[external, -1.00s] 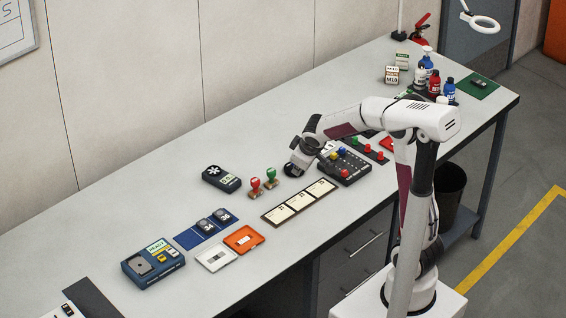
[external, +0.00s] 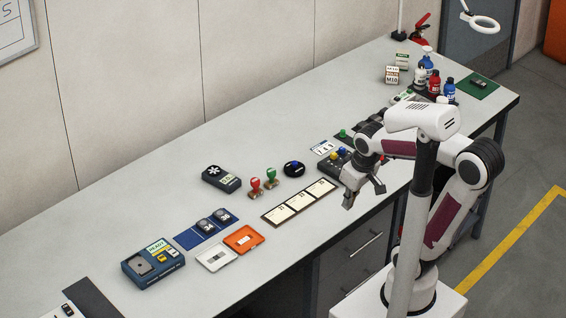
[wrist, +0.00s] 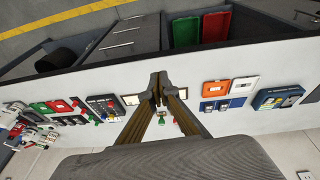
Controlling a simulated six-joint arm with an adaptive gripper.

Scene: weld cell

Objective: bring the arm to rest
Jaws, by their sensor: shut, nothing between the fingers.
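My gripper (external: 349,200) hangs near the front edge of the workbench (external: 150,215), right of the three-panel card strip, with my arm folded back toward its base. It points down, clear of the bench items, and nothing hangs from it. In the wrist view its fingertips (wrist: 158,88) meet with nothing between them. Part of the button box (external: 336,160) is hidden behind my arm in the external view.
Left of my gripper are the card strip (external: 299,202), a black round knob (external: 294,169), red and green stamps (external: 271,177) and an orange tray (external: 243,239). Bottles (external: 434,85) stand at the far right. Red and green bins (wrist: 186,32) show beyond the bench edge.

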